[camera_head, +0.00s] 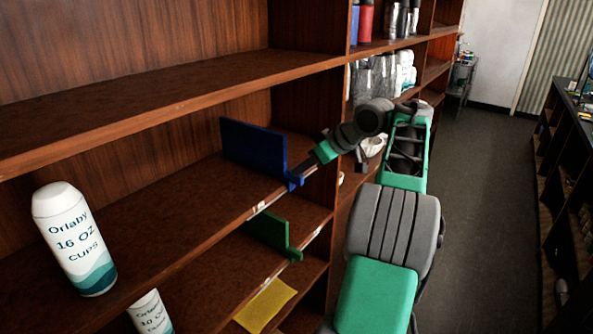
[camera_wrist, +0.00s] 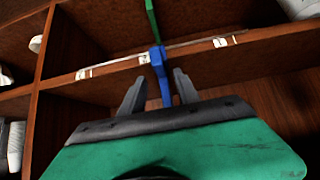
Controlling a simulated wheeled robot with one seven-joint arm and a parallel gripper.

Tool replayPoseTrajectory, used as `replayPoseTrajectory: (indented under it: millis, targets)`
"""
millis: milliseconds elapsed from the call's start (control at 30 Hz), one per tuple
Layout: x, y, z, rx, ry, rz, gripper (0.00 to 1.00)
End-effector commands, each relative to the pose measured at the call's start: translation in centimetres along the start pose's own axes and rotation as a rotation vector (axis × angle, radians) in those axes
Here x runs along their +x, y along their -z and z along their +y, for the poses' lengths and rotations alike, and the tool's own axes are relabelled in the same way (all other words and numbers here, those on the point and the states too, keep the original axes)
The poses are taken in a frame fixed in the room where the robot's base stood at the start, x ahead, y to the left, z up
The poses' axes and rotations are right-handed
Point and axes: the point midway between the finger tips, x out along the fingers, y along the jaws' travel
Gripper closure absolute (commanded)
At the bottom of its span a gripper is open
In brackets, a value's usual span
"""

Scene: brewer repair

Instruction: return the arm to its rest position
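My gripper (camera_head: 299,176) is at the front edge of the middle shelf, close to the front tab of a blue divider (camera_head: 250,143). In the wrist view my gripper (camera_wrist: 159,76) has its two grey fingers apart. The blue divider's tab (camera_wrist: 157,62) shows between them, with a gap on each side. I cannot tell whether the tab is within the fingers' reach or just beyond them. My arm stretches from the lower right of the head view up to an elbow and back left to the shelf.
A wooden shelf unit (camera_head: 180,92) fills the left. A white cup sleeve (camera_head: 75,238) stands on the middle shelf. A green divider (camera_head: 268,232) and a yellow sheet (camera_head: 265,305) are lower down. The aisle floor (camera_head: 485,190) at right is clear, with a dark counter (camera_head: 570,130) beyond.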

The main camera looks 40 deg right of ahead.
Motion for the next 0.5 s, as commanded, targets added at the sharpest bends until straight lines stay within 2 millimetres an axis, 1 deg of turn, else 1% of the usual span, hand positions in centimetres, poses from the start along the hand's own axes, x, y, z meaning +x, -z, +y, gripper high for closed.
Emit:
replayPoseTrajectory:
  millis: [33, 133, 233, 500]
  targets:
    - [-1.1, 0.1, 0.1, 0.002, -0.002, 0.001, 0.62]
    - [-2.2, 0.1, 0.1, 0.001, -0.001, 0.001, 0.62]
    - [-2.5, 0.0, 0.0, 0.001, 0.000, 0.000, 0.62]
    - [-2.4, 0.0, 0.0, 0.001, 0.000, 0.000, 0.62]
